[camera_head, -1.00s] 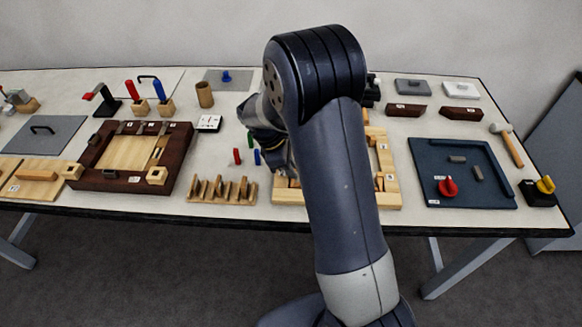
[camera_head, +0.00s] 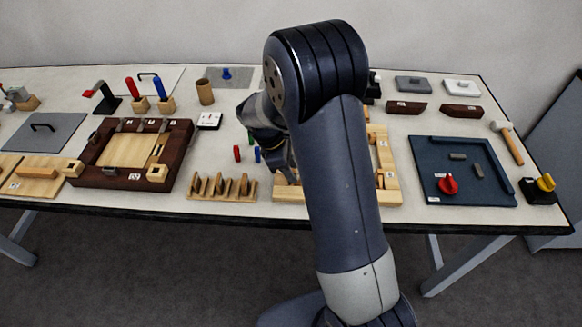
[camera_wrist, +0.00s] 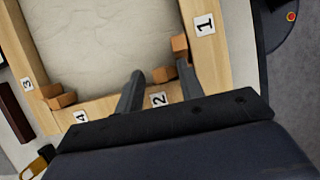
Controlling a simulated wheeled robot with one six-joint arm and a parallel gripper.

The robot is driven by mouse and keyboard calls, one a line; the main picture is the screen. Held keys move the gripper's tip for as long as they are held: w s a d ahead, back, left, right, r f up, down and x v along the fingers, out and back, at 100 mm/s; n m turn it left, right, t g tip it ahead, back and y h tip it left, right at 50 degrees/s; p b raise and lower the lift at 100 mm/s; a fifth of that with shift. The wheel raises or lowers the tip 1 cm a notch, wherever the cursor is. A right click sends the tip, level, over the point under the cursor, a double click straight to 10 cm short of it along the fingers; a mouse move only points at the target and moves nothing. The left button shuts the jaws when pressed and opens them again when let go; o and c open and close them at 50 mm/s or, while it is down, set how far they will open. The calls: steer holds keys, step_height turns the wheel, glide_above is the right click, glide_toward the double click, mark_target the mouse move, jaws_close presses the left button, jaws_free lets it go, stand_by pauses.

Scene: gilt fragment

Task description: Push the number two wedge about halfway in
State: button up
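In the wrist view, a pale wooden frame (camera_wrist: 110,106) surrounds a whitish slab (camera_wrist: 104,42). Small orange-brown wedges sit at its two visible inner corners. The wedge nearest the label 2 (camera_wrist: 158,99), taken as the number two wedge (camera_wrist: 162,74), lies at the inner edge by the right corner. Another wedge (camera_wrist: 180,44) stands close to it by the label 1. My gripper (camera_wrist: 162,78) is open over this frame side, one finger on each side of the number two wedge. Contact cannot be told. In the head view my arm hides much of the frame (camera_head: 388,160).
Left of my gripper in the head view are small red (camera_head: 237,153) and green pegs and a wooden rack (camera_head: 222,190). A dark-framed wooden tray (camera_head: 183,150) stands further left. A blue tray (camera_head: 463,195) lies to the right. The wedge pair (camera_wrist: 58,97) sits at the other corner.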

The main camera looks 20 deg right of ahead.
steer(key=v, duration=1)
steer(key=shift+r+b, duration=0.4)
steer(key=shift+f, duration=0.15)
steer(key=x, duration=0.7)
steer(key=w+x, duration=0.1)
steer(key=x, duration=0.2)
steer(key=shift+d+f+p, duration=0.2)
steer(key=shift+f+p, duration=0.15)
steer(key=shift+p, duration=0.05)
steer(key=shift+a+r, duration=0.25)
steer(key=shift+r, duration=0.35)
